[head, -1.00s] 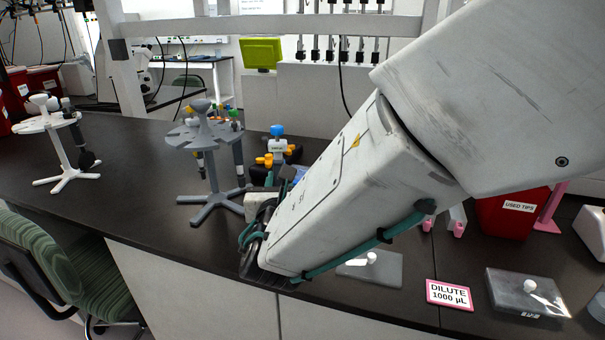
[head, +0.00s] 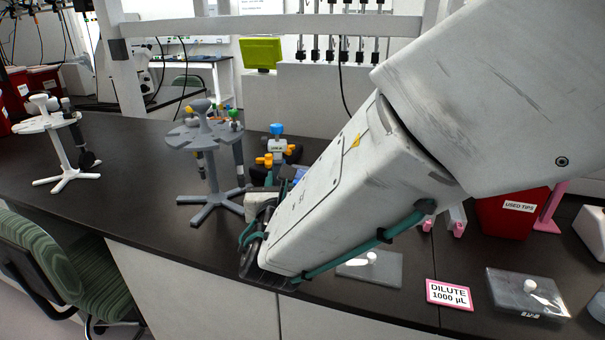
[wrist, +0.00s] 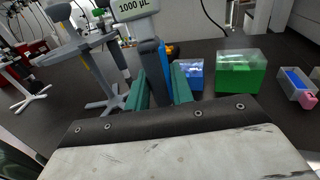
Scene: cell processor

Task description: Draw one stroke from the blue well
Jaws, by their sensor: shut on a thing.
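My gripper (wrist: 160,85) shows in the wrist view with its two teal fingers shut on a grey pipette (wrist: 148,48). The pipette's display (wrist: 134,9) reads 1000 µL. Its lower end and tip are hidden behind my wrist. In the head view my arm hides most of the gripper and pipette. A trough with blue in it (wrist: 296,79) stands at the right edge of the wrist view, in a pale holder with a pink tab. It is well apart from the gripper. I cannot tell for sure that it is the blue well.
A blue box (wrist: 190,77) and a green box (wrist: 240,76) with clear lids stand right of the pipette. A grey pipette stand (head: 205,140) is left of my arm. A red used-tips bin (head: 508,218) stands right. The left bench top is mostly clear.

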